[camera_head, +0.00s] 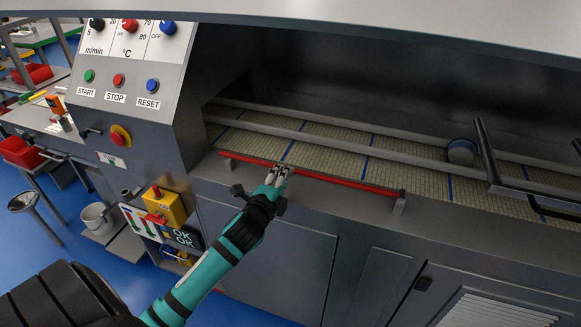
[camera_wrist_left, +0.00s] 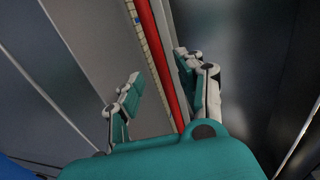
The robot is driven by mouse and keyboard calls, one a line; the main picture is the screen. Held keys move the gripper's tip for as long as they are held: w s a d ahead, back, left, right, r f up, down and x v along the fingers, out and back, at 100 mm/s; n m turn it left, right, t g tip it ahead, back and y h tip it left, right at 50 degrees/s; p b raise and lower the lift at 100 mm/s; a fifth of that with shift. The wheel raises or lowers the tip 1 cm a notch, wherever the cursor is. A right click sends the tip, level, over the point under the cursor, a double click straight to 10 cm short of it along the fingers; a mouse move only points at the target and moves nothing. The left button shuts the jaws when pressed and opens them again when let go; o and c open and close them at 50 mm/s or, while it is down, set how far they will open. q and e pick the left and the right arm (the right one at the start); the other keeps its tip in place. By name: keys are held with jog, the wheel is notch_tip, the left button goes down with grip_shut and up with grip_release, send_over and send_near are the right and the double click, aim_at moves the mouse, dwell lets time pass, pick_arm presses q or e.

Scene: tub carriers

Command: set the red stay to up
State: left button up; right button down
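The red stay is a long thin red bar (camera_head: 345,182) lying low along the front edge of the machine's opening, with a small grey bracket (camera_head: 399,203) at its right end. My left gripper (camera_head: 276,176) is at the bar, left of its middle, and hides a short stretch of it. In the left wrist view the two fingers (camera_wrist_left: 160,85) are apart, and the red bar (camera_wrist_left: 163,60) runs through the gap between them, nearer the right finger. Whether a finger touches it I cannot tell. My right gripper is not in view.
Behind the bar lies a beige belt (camera_head: 335,145) with blue stripes, under a metal rail. A dark handle frame (camera_head: 490,160) stands at the right. A control panel (camera_head: 130,65) with knobs and buttons and a yellow box (camera_head: 164,206) are at the left.

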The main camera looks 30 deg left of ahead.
aim_at(304, 173)
pick_arm(q)
jog(key=x, duration=0.6)
jog(key=shift+c, duration=0.5)
grip_shut()
jog(key=shift+w+f+p, duration=0.1)
jog(key=shift+f+p, duration=0.05)
jog(key=shift+p, duration=0.15)
